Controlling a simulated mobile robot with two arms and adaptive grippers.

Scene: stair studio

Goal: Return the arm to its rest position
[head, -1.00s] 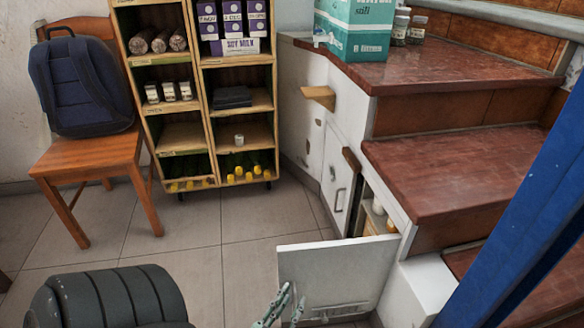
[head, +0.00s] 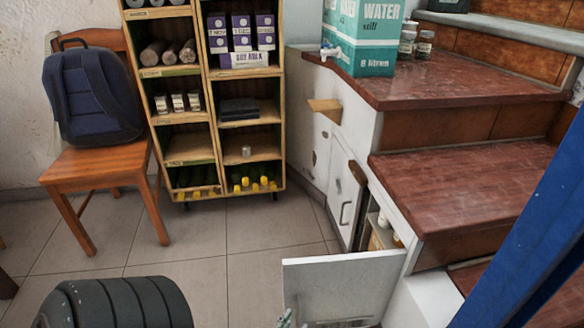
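Only a small pale-green tip of my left gripper (head: 286,319) shows at the bottom edge of the head view. It is in front of the lower left part of an open white cupboard panel (head: 345,285); I cannot tell whether they touch. The rest of the gripper is cut off, so its opening does not show. My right gripper is not in view.
The open panel juts out beside the red-topped steps (head: 460,185). Behind it is an open compartment with small containers. A wooden shelf unit (head: 207,105) and a chair (head: 105,165) with a dark blue backpack (head: 92,95) stand behind. Tiled floor (head: 240,235) between is clear.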

